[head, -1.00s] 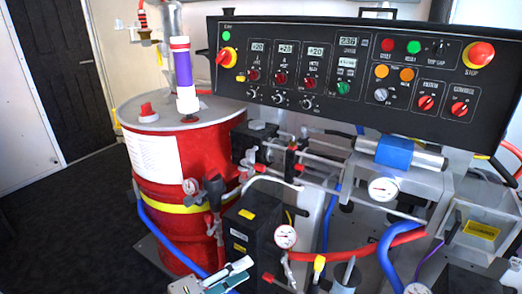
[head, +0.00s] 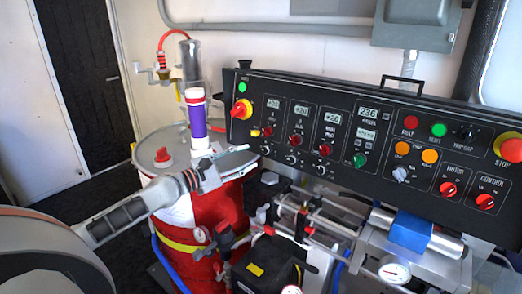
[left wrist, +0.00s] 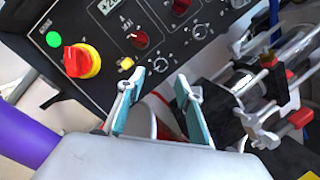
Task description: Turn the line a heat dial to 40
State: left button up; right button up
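The black control panel (head: 340,130) carries a row of red heat dials under small displays that look like they read 20. The leftmost red dial (head: 268,131) has an "A" label beside it and looks like the line A dial; the small print is hard to read. It also shows in the left wrist view (left wrist: 140,40), with its neighbour red dial (left wrist: 181,6) to the right. My left gripper (head: 228,160) is below and left of these dials. In the left wrist view its two teal-faced fingers (left wrist: 158,82) are apart with nothing between them. My right gripper is out of view.
A red-and-yellow rotary switch (head: 241,109) sits at the panel's left end. Metal fittings and hoses (head: 310,220) crowd the space under the panel.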

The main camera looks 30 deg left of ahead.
aim_at(264, 151)
pick_arm(q)
jog(key=shift+x, duration=3.1)
jog(key=shift+c, duration=0.4)
grip_shut()
